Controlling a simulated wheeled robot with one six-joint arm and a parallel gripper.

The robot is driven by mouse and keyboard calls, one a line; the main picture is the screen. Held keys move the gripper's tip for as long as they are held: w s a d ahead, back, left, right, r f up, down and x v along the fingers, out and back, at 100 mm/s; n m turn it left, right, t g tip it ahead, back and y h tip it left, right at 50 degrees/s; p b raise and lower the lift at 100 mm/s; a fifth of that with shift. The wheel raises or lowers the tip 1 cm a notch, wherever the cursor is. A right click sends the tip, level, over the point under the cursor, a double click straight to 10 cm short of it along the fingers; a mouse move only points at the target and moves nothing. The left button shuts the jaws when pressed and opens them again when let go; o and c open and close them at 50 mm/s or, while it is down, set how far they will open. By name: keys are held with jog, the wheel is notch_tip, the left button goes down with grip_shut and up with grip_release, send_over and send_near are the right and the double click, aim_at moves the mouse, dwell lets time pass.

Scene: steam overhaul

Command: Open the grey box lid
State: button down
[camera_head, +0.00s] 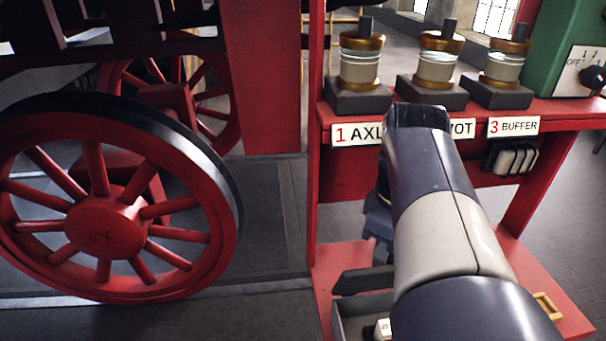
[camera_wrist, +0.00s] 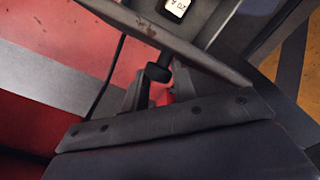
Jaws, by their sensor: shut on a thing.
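The grey box (camera_wrist: 222,14) stands on the red lower shelf. In the head view its grey wall (camera_head: 347,325) shows at the bottom, partly covered by my arm. The grey lid (camera_wrist: 150,28) is a worn plate seen nearly edge-on in the wrist view; in the head view it shows as a dark plate (camera_head: 362,283) above the box. The lid looks raised, as a white label (camera_wrist: 176,7) shows inside the box. My gripper (camera_wrist: 160,92) is shut on the lid's dark handle (camera_wrist: 158,72). In the head view my arm hides the gripper.
Several jars on dark blocks, one an oiler (camera_head: 361,60), stand on the red bench top (camera_head: 575,108) above. A large red wheel (camera_head: 105,225) stands at left. A small yellow frame (camera_head: 546,305) lies on the shelf's right, which has bare room.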

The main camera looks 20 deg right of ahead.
jog(key=shift+s+d+f, duration=0.1)
jog(key=shift+f, duration=0.15)
jog(key=c, duration=1.1)
grip_release()
jog(key=shift+d, duration=0.2)
